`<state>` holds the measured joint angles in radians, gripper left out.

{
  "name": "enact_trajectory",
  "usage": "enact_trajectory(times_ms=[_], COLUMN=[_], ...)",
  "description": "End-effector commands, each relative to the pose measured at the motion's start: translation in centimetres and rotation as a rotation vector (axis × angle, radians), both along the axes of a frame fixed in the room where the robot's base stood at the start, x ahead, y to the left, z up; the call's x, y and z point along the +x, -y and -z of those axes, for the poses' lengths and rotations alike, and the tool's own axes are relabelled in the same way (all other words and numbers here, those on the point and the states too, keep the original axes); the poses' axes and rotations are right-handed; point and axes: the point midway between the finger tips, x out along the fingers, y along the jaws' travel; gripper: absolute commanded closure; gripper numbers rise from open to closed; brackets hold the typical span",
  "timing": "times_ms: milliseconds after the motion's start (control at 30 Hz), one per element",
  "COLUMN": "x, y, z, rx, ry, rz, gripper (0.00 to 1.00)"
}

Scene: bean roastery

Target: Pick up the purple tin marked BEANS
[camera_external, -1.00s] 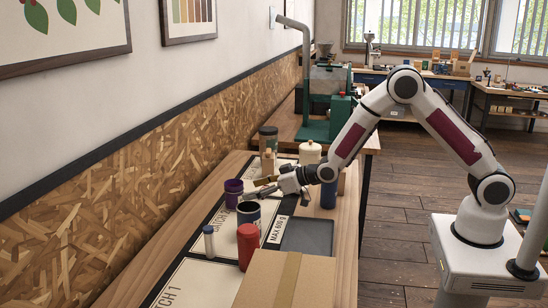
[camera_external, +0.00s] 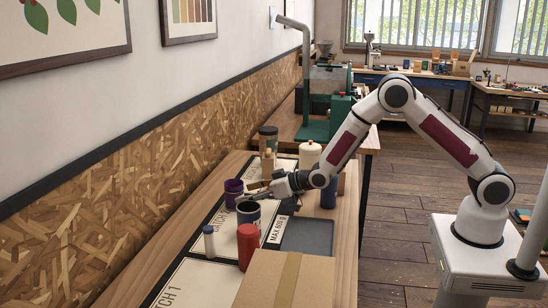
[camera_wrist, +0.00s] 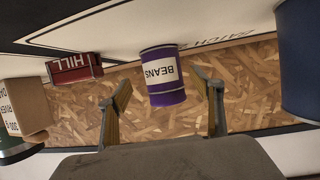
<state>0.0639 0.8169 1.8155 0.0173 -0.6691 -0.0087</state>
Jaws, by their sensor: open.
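The purple tin (camera_external: 233,187) stands on the table to the left of my gripper in the external view. In the wrist view the purple tin (camera_wrist: 165,92) appears upside down, with the word BEANS on its pale label. It lies between the two spread fingers of my gripper (camera_wrist: 157,88) in that picture, with gaps on both sides. My gripper (camera_external: 249,191) is open and empty, held low over the table, pointing at the tin. Part of the tin's right side is hidden by the fingers and a navy tin in the external view.
A navy tin (camera_external: 249,216) stands close in front of the purple tin; a navy cylinder (camera_wrist: 301,60) shows at the wrist view's right. A red HILL tin (camera_wrist: 76,69) and a tan box (camera_wrist: 22,107) are on its left. A red can (camera_external: 248,246) and cardboard box (camera_external: 287,281) stand nearer.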

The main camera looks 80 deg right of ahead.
Motion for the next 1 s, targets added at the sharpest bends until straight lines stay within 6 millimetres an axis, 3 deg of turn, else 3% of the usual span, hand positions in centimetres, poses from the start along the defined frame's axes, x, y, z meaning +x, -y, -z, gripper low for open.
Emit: enact_trajectory(times_ms=[567, 1000], x=[0.6, 3.8], y=[0.0, -0.3], z=[0.2, 1.1], rx=[0.000, 0.000], ry=[0.000, 0.001], rz=[0.000, -0.001], gripper=[0.34, 0.34])
